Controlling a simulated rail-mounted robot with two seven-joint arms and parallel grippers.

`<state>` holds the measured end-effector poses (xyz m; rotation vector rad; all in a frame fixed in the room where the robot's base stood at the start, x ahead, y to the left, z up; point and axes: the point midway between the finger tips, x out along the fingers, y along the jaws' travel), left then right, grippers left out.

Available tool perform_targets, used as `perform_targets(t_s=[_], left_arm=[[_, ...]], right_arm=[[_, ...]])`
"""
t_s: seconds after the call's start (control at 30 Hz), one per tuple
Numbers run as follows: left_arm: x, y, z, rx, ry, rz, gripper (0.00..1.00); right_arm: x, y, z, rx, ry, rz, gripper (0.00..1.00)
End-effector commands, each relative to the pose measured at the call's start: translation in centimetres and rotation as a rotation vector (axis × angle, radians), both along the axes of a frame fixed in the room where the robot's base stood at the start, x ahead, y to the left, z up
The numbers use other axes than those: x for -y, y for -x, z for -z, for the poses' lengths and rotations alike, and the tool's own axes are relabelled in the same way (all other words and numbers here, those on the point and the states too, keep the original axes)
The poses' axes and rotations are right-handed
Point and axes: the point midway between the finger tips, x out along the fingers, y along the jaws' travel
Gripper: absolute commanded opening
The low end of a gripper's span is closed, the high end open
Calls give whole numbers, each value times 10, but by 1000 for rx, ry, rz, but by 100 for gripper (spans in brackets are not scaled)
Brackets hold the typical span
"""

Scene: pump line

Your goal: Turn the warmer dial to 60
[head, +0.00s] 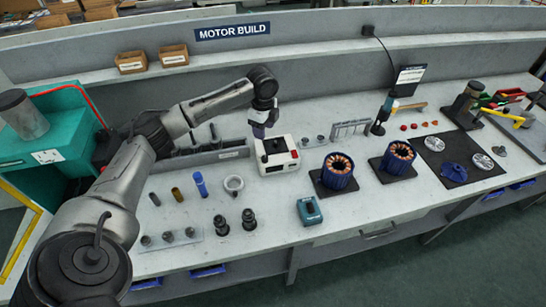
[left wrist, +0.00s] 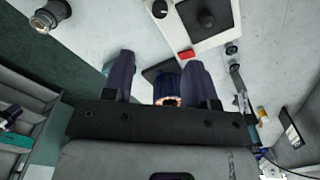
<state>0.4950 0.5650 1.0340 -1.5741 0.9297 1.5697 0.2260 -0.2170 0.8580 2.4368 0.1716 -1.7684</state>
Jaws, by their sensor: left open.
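The warmer looks to be the white box with a black top (head: 275,146) in the middle of the bench. Its white body, black plate and a red part (left wrist: 187,54) show at the top of the left wrist view. No scale or number is readable. My left gripper (head: 260,131) is just above the box's back left side in the head view. Its two fingers (left wrist: 160,72) are apart with nothing held between them. My right gripper is not in view.
Two copper-wound blue stators (head: 338,172) (head: 398,157) stand on dark mats right of the box. A teal device (head: 310,211) lies in front. A blue tube (head: 200,184), a grey ring (head: 233,184) and dark fittings (head: 249,219) stand left. The bench directly in front of the box is clear.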

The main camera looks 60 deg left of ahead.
Motion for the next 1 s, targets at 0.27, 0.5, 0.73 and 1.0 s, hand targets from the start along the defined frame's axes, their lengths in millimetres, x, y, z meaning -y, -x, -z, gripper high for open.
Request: perform_targets(t_s=[0.27,0.5,0.73,1.0], left_arm=[[0,0,12,-2,-3,110,53],[0,1,53,-5,-3,109,53],[1,1,95,-3,-4,108,53],[1,0,127,-1,-4,109,53]], right_arm=[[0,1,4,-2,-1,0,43],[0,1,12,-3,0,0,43],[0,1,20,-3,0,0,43],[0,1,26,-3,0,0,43]])
